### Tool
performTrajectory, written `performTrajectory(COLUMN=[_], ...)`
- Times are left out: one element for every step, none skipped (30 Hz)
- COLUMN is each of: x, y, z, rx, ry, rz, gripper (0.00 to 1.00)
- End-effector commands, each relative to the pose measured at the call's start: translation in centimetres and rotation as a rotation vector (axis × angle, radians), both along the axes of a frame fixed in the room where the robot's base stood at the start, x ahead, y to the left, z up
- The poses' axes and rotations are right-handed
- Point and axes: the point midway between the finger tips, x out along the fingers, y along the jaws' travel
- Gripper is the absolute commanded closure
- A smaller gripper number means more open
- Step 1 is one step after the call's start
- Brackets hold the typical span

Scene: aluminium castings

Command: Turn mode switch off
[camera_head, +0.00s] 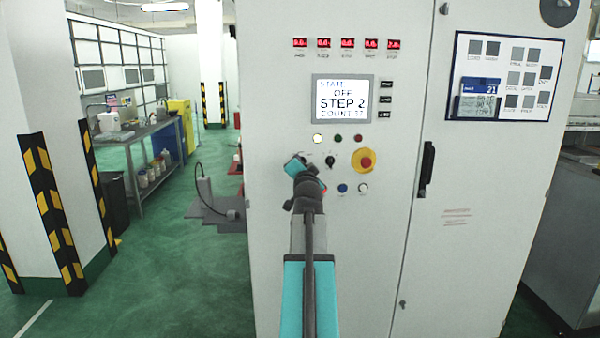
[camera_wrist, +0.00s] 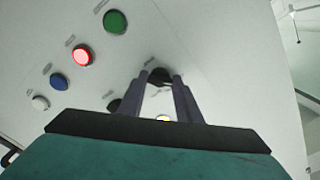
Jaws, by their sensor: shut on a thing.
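The mode switch, a black rotary knob (camera_wrist: 160,75), sits on the pale panel in the wrist view. My gripper (camera_wrist: 162,80) has its two dark fingers on either side of this knob and is shut on it. In the head view my gripper (camera_head: 297,164) is against the cabinet front, left of a second black selector knob (camera_head: 330,161), and hides the mode switch. The knob's pointer and label cannot be read. The display (camera_head: 342,99) reads "OFF", "STEP 2".
A red-and-yellow emergency stop (camera_head: 365,160) is right of the knobs. A lit yellowish lamp (camera_head: 318,138) is above. A black door handle (camera_head: 427,168) is farther right.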

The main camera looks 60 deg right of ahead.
Motion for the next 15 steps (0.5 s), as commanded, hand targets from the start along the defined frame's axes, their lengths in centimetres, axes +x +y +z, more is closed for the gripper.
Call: performTrajectory(x=[-0.19,-0.19,-0.19,-0.19,-0.18,-0.19,-0.19,-0.19,-0.18,-0.19,-0.18,-0.18,-0.18,-0.18,-0.17], y=[-0.23,-0.24,-0.22,-0.22,-0.22,-0.21,-0.21,-0.21,-0.21,-0.21,-0.21,-0.20,-0.21,-0.20,-0.20], z=[0.29,0.31,0.34,0.35,0.38,0.39,0.40,0.40,0.41,0.42,0.41,0.42,0.41,0.42,0.41], rx=[-0.016,-0.019,-0.023,-0.025,-0.027,-0.029,-0.030,-0.030,-0.031,-0.031,-0.030,-0.031,-0.030,-0.030,-0.030], ry=[0.007,0.012,0.018,0.021,0.024,0.026,0.027,0.028,0.028,0.028,0.029,0.028,0.028,0.028,0.028], rz=[-0.005,-0.004,-0.004,-0.004,-0.004,-0.004,-0.004,-0.004,-0.004,-0.004,-0.005,-0.004,-0.005,-0.004,-0.004], gripper=[0.91,0.91,0.91,0.91,0.91,0.91,0.91,0.91,0.91,0.91,0.91,0.91,0.91,0.91,0.91])
